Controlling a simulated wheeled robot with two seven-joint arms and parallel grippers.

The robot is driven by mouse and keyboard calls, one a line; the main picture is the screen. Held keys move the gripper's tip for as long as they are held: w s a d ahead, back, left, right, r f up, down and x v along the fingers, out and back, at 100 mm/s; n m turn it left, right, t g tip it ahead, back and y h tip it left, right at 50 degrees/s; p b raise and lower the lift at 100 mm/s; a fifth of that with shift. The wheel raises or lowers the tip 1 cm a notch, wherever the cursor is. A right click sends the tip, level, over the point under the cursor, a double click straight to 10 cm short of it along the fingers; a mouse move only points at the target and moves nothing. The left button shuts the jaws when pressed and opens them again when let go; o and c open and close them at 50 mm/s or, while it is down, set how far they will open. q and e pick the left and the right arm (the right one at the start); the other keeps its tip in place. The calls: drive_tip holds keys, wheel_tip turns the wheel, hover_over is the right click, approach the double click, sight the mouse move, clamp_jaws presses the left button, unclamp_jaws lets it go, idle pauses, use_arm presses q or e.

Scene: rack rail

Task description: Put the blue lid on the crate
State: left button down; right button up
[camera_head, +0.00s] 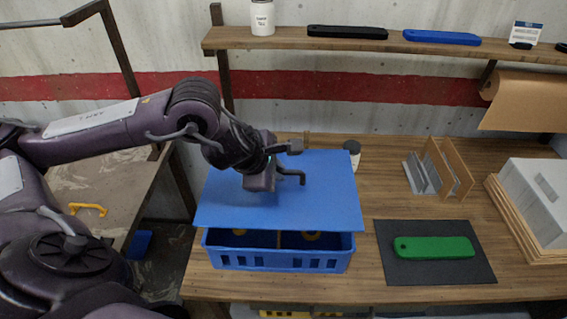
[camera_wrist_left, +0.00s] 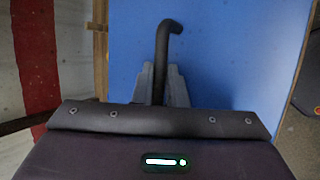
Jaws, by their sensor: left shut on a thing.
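The blue lid (camera_head: 325,205) is a flat sheet with a dark bent handle (camera_head: 291,175). It lies over the blue crate (camera_head: 280,259) in the head view, slightly tilted, with the crate's front opening showing beneath its front edge. Round yellowish items show inside the crate. My left gripper (camera_head: 284,172) is shut on the lid's handle, above the lid. In the left wrist view the gripper's fingers (camera_wrist_left: 162,85) close around the dark handle (camera_wrist_left: 163,50), with the blue lid (camera_wrist_left: 240,60) behind. Whether the lid's back edge touches the crate is hidden. My right gripper is not in view.
The wooden bench (camera_head: 390,170) carries a dark mat (camera_head: 430,275) with a green part (camera_head: 433,247) to the right of the crate. A white jar (camera_head: 353,152) stands close behind the lid.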

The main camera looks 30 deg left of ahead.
sight(277, 192)
use_arm(q)
wheel_tip(277, 192, down, 2)
drive_tip(key=shift+s+f+b, duration=0.15)
drive_tip(key=shift+f+b, duration=0.1)
drive_tip(key=shift+b, duration=0.6)
drive_tip(key=f+b, duration=0.2)
drive_tip(key=f, duration=0.1)
drive_tip(key=shift+w+f+b, duration=0.2)
drive_tip(key=shift+b, duration=0.2)
drive_tip(key=shift+f+b, duration=0.55)
drive_tip(key=shift+f, duration=0.1)
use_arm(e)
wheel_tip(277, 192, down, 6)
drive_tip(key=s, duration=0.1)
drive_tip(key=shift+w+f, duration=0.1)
use_arm(q)
drive_tip(key=shift+s+b, duration=0.1)
drive_tip(key=shift+b, duration=0.25)
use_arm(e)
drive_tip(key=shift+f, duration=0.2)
use_arm(q)
drive_tip(key=shift+f+b, duration=0.5)
drive_tip(key=shift+b, duration=0.2)
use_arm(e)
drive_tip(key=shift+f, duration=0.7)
